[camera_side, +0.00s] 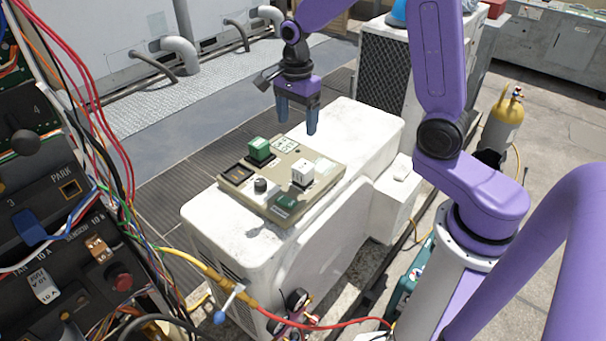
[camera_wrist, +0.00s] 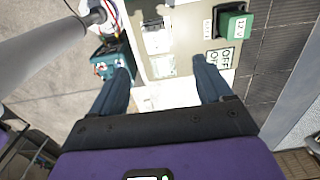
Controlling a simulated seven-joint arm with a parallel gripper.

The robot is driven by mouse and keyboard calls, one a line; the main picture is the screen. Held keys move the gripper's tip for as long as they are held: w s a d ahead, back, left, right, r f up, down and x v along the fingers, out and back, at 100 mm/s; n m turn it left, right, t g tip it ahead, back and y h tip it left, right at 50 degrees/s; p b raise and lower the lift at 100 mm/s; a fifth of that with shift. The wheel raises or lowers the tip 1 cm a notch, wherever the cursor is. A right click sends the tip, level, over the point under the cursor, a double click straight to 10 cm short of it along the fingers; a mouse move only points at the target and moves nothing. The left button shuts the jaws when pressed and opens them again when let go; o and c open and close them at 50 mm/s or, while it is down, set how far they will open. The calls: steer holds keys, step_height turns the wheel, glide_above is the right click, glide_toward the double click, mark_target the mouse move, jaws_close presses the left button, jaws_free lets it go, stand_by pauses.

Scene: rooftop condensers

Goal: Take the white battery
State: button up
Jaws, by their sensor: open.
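The white battery (camera_side: 302,172) stands upright on the right part of a beige panel (camera_side: 325,184), in a dark socket. A green battery (camera_side: 259,148) stands at the panel's back left; it also shows in the wrist view (camera_wrist: 235,24), marked 12V. My gripper (camera_side: 297,123) is open and empty, fingers pointing down, above and behind the panel, apart from the white battery. In the wrist view my fingers (camera_wrist: 161,68) frame the panel's edge. A pale block (camera_wrist: 157,41) beyond them may be the white battery; I cannot tell.
The panel lies on a white condenser unit (camera_side: 372,127). It also bears an empty black socket (camera_side: 237,172), a black knob (camera_side: 260,186) and a green part (camera_side: 285,203). Cables and a control box (camera_side: 60,240) fill the left. The unit's back top is clear.

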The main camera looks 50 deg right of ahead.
mark_target(303, 166)
step_height(303, 166, down, 11)
steer(key=shift+s+r, duration=0.1)
steer(key=f, duration=0.2)
steer(key=d+f, duration=0.1)
steer(key=shift+s+d+f, duration=0.1)
steer(key=shift+s+f, duration=0.2)
steer(key=shift+s, duration=0.1)
steer(key=shift+w+f, duration=0.1)
steer(key=shift+f, duration=0.7)
steer(key=c, duration=1.2)
steer(key=shift+r, duration=0.2)
